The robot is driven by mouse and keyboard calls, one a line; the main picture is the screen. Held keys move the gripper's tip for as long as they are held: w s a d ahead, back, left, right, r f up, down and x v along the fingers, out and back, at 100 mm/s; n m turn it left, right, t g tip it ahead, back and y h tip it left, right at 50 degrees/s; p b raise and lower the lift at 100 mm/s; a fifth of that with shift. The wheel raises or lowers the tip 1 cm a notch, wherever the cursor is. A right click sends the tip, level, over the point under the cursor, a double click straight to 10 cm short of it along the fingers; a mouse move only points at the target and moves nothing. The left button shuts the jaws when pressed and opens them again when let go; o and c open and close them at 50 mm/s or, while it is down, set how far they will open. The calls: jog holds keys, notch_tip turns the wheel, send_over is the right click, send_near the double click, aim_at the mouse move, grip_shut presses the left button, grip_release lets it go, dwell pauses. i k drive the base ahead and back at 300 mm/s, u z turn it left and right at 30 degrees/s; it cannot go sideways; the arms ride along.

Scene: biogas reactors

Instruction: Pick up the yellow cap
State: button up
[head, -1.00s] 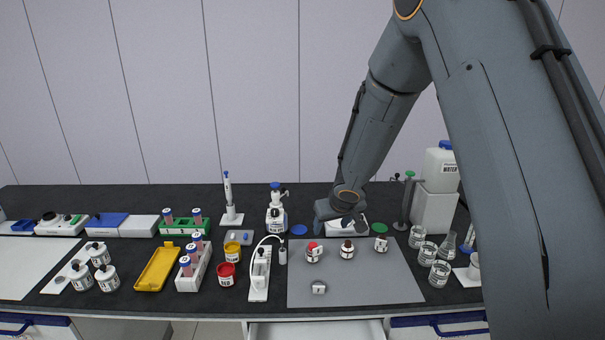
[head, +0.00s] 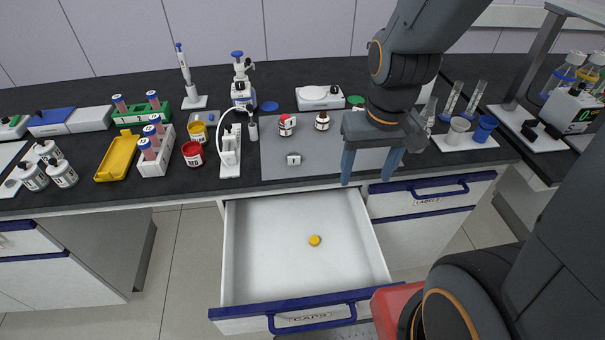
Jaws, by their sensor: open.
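The yellow cap (head: 314,240) is a small round piece lying on the white floor of an open drawer (head: 262,272), right of the drawer's middle. The drawer has a blue front edge and handle and a label reading CAPS. My gripper (head: 367,181) points down with its two blue-grey fingers apart and nothing between them. It hangs above and to the right of the cap, near the bench's front edge, well apart from the cap. Nothing hides the cap.
A grey mat (head: 272,160) on the dark bench carries small bottles and a little white block (head: 293,159). A yellow tray (head: 118,156), tube racks and a red jar (head: 193,153) stand to the left. A shut drawer with a blue handle (head: 440,187) lies right of the open one.

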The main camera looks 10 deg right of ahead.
aim_at(315, 241)
jog(key=z, duration=0.75)
jog(key=k, duration=0.7)
jog(key=u, duration=0.25)
